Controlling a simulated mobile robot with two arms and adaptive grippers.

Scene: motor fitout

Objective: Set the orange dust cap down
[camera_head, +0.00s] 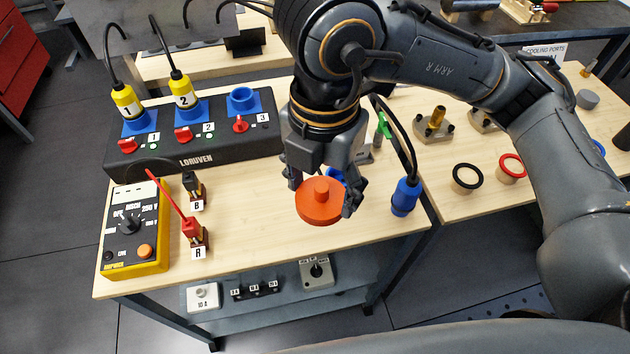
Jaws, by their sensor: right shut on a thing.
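The orange dust cap (320,207) is a round disc with a small raised knob. My right gripper (326,187) is shut on it, with its fingers at the cap's sides. The cap appears to be held above the light wooden table (270,257), near its right part; the exact height is hard to tell. Something blue shows just behind the cap, partly hidden by the gripper. My left gripper is not in view.
A black socket box (197,160) with yellow plugs stands at the back left. A blue connector (405,197) stands right. Front-middle tabletop is clear.

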